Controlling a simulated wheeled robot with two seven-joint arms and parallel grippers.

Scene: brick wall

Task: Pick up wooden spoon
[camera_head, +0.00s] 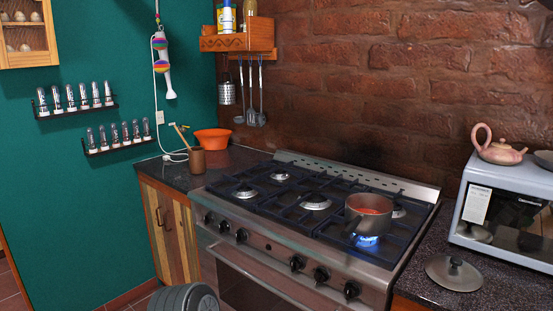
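A thin light-brown utensil, which looks like the wooden spoon (180,133), leans out of a brown cup (197,160) on the dark counter left of the stove. It tilts up and to the left; its lower part is hidden in the cup. It is too small to make out the shape of its end clearly. No gripper fingers show in the head view, so neither gripper is seen near the spoon.
An orange bowl (212,139) stands behind the cup. The stove (300,222) is to the right, with a pot (368,214) over a lit blue flame. Metal utensils (256,110) hang on the brick wall. A lid (454,273) lies on the right counter by a microwave (508,207).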

